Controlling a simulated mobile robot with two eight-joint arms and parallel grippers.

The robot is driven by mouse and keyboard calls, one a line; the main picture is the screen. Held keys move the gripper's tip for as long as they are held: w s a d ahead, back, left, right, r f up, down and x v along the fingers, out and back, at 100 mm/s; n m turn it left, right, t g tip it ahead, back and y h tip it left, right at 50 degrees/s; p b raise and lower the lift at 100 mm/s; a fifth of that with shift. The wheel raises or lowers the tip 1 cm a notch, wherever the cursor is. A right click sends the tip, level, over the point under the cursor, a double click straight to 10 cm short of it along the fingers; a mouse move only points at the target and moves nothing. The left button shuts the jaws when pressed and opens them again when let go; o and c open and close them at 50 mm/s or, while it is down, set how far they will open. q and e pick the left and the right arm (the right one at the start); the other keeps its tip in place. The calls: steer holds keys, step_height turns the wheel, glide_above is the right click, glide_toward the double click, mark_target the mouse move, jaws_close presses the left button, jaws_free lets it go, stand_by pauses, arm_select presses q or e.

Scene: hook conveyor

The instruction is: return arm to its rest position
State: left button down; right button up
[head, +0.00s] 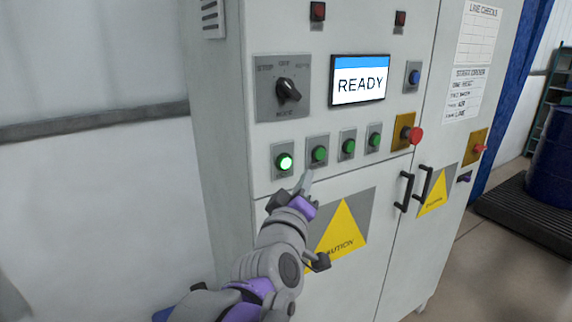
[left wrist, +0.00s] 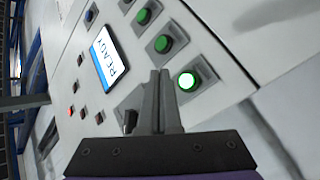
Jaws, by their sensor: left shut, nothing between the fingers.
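My left arm reaches up from the bottom of the head view. My left gripper (head: 306,180) is shut and empty in front of the grey control cabinet (head: 225,130), its tip just below the second green button (head: 319,154). The leftmost green button (head: 284,162) is lit. In the left wrist view the two fingers (left wrist: 159,76) lie together beside the lit button (left wrist: 188,81). I cannot tell whether the tip touches the panel. The screen (head: 359,80) reads READY. My right gripper is not in view.
A mode knob (head: 288,90) and a red emergency button (head: 412,135) stick out of the panel. Black door handles (head: 405,191) and a yellow caution sign (head: 342,232) are lower down. A blue barrel (head: 552,160) stands at the far right. The left side is bare wall.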

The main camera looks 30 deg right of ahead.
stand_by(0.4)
arm_select(q)
steer(key=s+a+f+m+g+y, duration=0.3)
steer(key=a+f+y, duration=0.4)
steer(key=a+f, duration=1.75)
steer(key=s+a+f+g+y, duration=0.2)
steer(key=s+a+f+g, duration=0.1)
steer(key=s+a+f, duration=0.4)
steer(key=s+a+f+n+g+y, duration=0.1)
steer(key=s+a+f+g+y, duration=0.1)
steer(key=s+a+f, duration=0.6)
steer(key=s+a+y, duration=0.1)
steer(key=a, duration=0.4)
steer(key=shift+f+g, duration=0.25)
steer(key=shift+g, duration=0.15)
steer(key=shift+s, duration=0.1)
